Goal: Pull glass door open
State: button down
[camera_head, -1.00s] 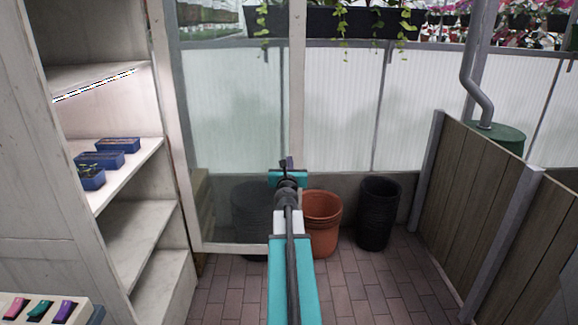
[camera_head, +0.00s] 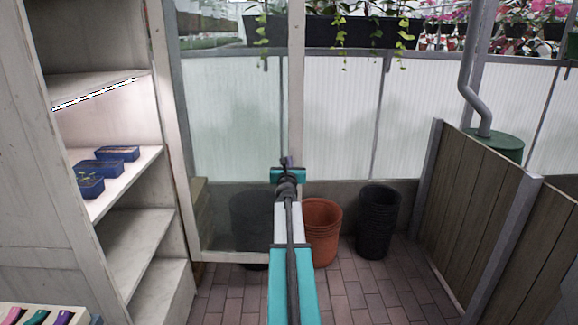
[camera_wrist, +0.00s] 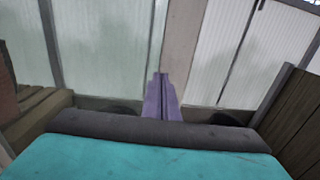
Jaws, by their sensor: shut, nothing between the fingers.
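The glass door (camera_head: 297,95) is a clear pane in a pale, worn frame. It stands swung out to the right of the white shelf cabinet (camera_head: 163,60), and the shelves show uncovered. The door's free upright also shows in the wrist view (camera_wrist: 182,45). My gripper (camera_head: 287,161) is in front of the lower part of this upright. In the wrist view its purple fingers (camera_wrist: 161,88) are closed together and empty, just left of the upright. I cannot tell whether they touch the door. No handle is clearly visible.
Blue planters (camera_head: 117,153) sit on a cabinet shelf. An orange pot (camera_head: 322,228) and a stack of black pots (camera_head: 377,222) stand on the brick floor (camera_head: 350,295). A wooden partition (camera_head: 470,215) bounds the right side. The floor between is clear.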

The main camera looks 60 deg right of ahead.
jog(key=shift+x, duration=1.3)
